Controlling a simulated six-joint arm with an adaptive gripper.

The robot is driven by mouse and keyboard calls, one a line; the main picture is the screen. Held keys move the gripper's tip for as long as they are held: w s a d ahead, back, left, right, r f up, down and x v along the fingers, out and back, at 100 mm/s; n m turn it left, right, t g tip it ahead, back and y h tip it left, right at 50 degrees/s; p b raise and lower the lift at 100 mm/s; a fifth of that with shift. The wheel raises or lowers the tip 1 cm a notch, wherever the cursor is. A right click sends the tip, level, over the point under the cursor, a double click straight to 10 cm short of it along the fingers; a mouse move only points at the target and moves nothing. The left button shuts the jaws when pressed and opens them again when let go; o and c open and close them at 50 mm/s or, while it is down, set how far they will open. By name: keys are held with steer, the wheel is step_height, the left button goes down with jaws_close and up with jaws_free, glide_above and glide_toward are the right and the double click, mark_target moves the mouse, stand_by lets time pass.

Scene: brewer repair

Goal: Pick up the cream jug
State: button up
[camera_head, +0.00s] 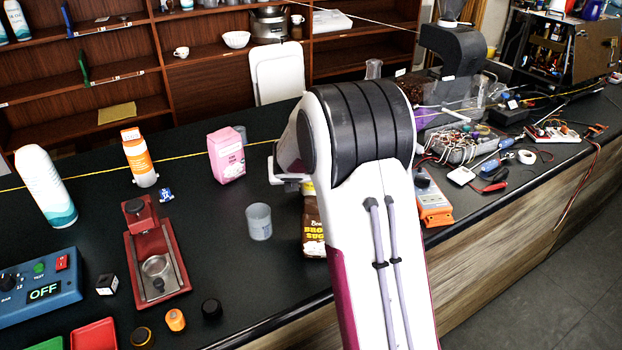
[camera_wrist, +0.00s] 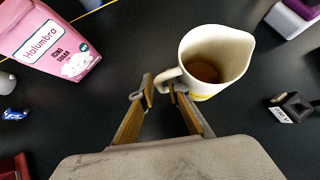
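The cream jug (camera_wrist: 215,62) stands upright on the dark counter in the wrist view, with brown contents at its bottom and its handle (camera_wrist: 167,79) toward my gripper. My gripper (camera_wrist: 161,90) is open, its two fingers on either side of a gap just in front of the handle. The handle's end lies close to the fingertips; I cannot tell whether they touch it. In the head view, my arm hides the jug, and my gripper shows only in part at the arm's left edge.
A pink icing sugar bag (camera_wrist: 50,42) stands left of the jug, also in the head view (camera_head: 227,157). A brown sugar bag (camera_head: 312,230) and a grey cup (camera_head: 259,222) stand near my arm. A dark object (camera_wrist: 293,107) lies to the jug's right.

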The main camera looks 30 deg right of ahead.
jaws_close()
steer(key=shift+r, duration=1.25)
stand_by(0.8)
steer(key=shift+r, duration=3.6)
steer(key=shift+r, duration=0.2)
